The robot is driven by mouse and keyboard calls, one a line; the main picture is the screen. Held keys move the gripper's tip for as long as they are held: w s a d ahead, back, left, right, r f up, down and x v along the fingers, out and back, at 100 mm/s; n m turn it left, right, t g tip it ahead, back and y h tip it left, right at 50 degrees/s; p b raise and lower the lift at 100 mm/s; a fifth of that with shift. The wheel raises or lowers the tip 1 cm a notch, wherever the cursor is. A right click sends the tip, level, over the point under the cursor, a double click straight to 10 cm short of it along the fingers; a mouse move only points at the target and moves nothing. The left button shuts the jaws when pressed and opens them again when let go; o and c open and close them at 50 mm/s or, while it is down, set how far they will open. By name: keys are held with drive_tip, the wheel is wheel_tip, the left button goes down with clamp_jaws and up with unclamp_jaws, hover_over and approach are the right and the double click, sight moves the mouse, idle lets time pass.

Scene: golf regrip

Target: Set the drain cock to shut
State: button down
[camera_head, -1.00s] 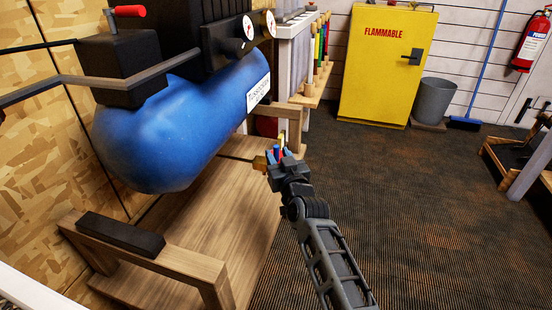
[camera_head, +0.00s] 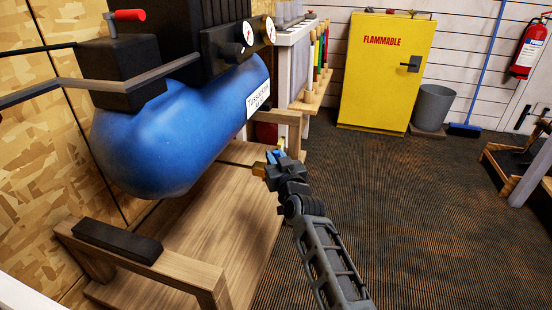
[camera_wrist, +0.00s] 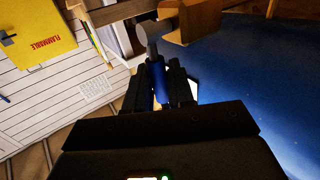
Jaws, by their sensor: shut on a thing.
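The drain cock shows as a small brass body (camera_head: 258,170) beside the wooden stand, at the lower right of the blue tank (camera_head: 160,140). Its blue handle (camera_head: 274,156) is at my gripper's fingers. My gripper (camera_head: 278,162) is shut on this handle. In the wrist view the blue handle (camera_wrist: 158,80) lies between the two dark fingers of my gripper (camera_wrist: 160,85), with a grey metal part (camera_wrist: 146,38) beyond it. The fingers hide part of the handle. I cannot tell the cock's exact setting.
The wooden stand (camera_head: 190,262) with a black pad (camera_head: 117,240) is left of my arm. The carpet (camera_head: 390,220) right of my arm is clear.

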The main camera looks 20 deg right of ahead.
drive_tip(key=shift+r+p, duration=0.15)
drive_tip(key=shift+p, duration=0.4)
drive_tip(key=p, duration=0.1)
drive_tip(key=m+g+p, duration=0.1)
drive_tip(key=p, duration=0.1)
drive_tip(key=shift+w+d+r, duration=0.2)
drive_tip(key=shift+w+r, duration=0.1)
drive_tip(key=p, duration=0.1)
drive_tip(key=g+p, duration=0.1)
drive_tip(key=p, duration=0.1)
drive_tip(key=shift+w+d+m+g, duration=0.25)
drive_tip(key=shift+w+m+g, duration=0.05)
wheel_tip(320, 180, down, 6)
drive_tip(key=w+d+m+g+y+b, duration=0.2)
drive_tip(key=m+g+y+b, duration=0.3)
drive_tip(key=g+b, duration=0.3)
drive_tip(key=w+g+y, duration=0.1)
drive_tip(key=g, duration=0.2)
drive_tip(key=shift+b, duration=0.4)
drive_tip(key=shift+s+b, duration=0.1)
drive_tip(key=shift+b, duration=0.25)
